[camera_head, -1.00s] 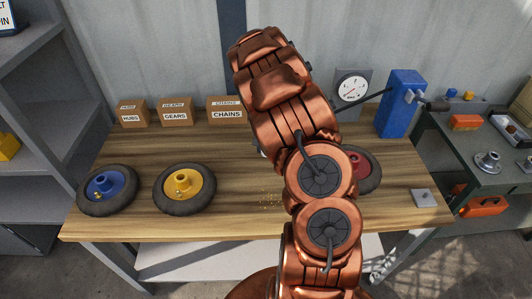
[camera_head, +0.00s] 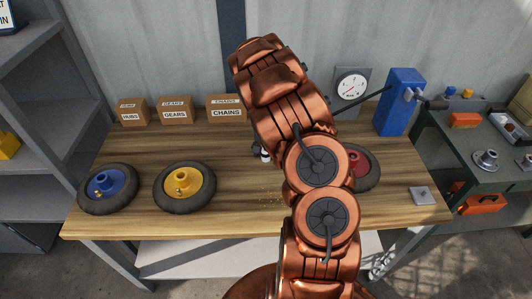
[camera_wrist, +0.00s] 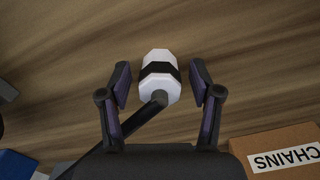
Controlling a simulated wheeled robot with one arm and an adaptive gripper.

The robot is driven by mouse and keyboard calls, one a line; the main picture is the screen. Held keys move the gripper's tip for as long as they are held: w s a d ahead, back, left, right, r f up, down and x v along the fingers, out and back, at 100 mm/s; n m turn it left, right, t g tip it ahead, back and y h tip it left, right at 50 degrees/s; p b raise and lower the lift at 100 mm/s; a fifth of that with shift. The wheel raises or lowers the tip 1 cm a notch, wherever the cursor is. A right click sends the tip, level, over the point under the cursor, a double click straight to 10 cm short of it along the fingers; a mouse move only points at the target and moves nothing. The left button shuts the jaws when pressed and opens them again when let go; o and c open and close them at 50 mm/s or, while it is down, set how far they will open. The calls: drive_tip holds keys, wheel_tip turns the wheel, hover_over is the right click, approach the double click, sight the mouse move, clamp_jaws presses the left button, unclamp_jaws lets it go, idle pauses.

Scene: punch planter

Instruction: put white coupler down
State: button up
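The white coupler (camera_wrist: 160,64), with a black band around its middle and a dark hose (camera_wrist: 138,122) at its lower end, shows in the wrist view over the wooden table top. My gripper (camera_wrist: 160,82) has one finger on each side of it, with a visible gap to both sides, so it is open around the coupler. Whether the coupler lies on the wood cannot be told for sure. In the head view my arm hides most of this spot; only a small white and dark bit (camera_head: 264,153) shows left of the arm.
The workbench (camera_head: 235,222) holds a blue-hub wheel (camera_head: 108,188), a yellow-hub wheel (camera_head: 185,189) and a red-hub wheel (camera_head: 360,168) partly behind my arm. Cardboard boxes, including the chains box (camera_head: 226,109), a dial gauge (camera_head: 351,86) and a blue pump body (camera_head: 401,101) stand along the back.

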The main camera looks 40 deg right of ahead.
wheel_tip(320, 180, up, 11)
drive_tip(key=shift+r+b, duration=0.1)
drive_tip(key=shift+b, duration=1.1)
drive_tip(key=s+a+r+n, duration=0.2)
drive_tip(key=s+a+r, duration=0.35)
drive_tip(key=a, duration=0.25)
drive_tip(key=s+a+r+n, duration=0.2)
drive_tip(key=s+a+r, duration=0.2)
drive_tip(key=s+a, duration=0.3)
drive_tip(key=s+a+n+g, duration=0.1)
drive_tip(key=s+a+n, duration=0.2)
drive_tip(key=s+a, duration=0.3)
drive_tip(key=s+a+n, duration=0.4)
drive_tip(key=s+a, duration=0.2)
drive_tip(key=s, duration=0.6)
drive_tip(key=shift+s+a+g, duration=0.3)
drive_tip(key=shift+a+g, duration=0.05)
drive_tip(key=shift+g, duration=0.05)
